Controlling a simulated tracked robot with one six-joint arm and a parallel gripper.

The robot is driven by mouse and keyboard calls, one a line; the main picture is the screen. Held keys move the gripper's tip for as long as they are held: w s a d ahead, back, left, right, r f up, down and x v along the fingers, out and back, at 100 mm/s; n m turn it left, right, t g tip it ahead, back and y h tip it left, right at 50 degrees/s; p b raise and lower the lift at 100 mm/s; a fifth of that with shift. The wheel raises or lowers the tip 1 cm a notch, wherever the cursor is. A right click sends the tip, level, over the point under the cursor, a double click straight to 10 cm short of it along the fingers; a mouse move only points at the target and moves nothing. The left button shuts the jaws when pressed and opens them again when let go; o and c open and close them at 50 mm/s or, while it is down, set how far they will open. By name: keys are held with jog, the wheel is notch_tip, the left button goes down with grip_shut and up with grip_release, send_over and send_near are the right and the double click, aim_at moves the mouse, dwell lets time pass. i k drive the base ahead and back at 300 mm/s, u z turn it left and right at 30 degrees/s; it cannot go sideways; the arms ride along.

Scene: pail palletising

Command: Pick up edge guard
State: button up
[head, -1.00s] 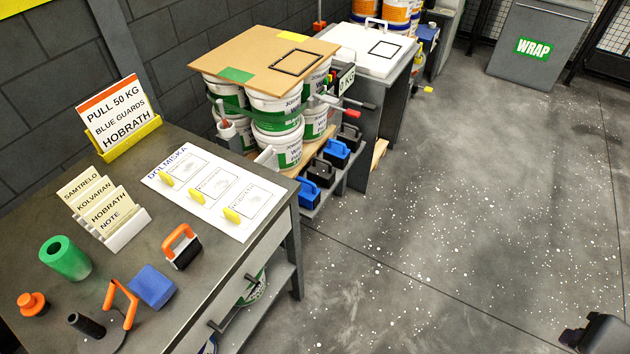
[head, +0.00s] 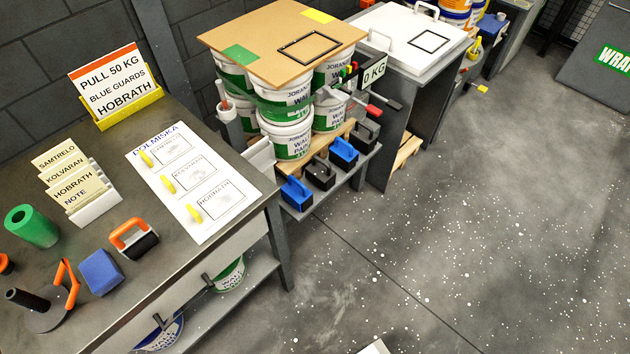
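Several edge guards with handles stand in a row on a grey ledge (head: 338,188) beside the pail stack. The nearest is a blue guard (head: 296,194), then a black guard (head: 319,175), another blue guard (head: 344,153) and another black guard (head: 366,134). A sign (head: 112,84) on the bench reads "PULL 50 KG BLUE GUARDS HOBRATH". My gripper is not clearly in view. Only a small pale edge shows at the bottom, and I cannot tell what it is.
Stacked pails (head: 286,138) under a brown board (head: 282,40) stand behind the ledge. Red and dark handles (head: 384,98) stick out beside them. The bench (head: 130,262) with tools fills the left. A white-topped cabinet (head: 415,90) stands behind. The speckled floor at right is clear.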

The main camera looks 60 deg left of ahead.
aim_at(294, 192)
jog(key=i, duration=1.9)
jog(key=u, duration=3.45)
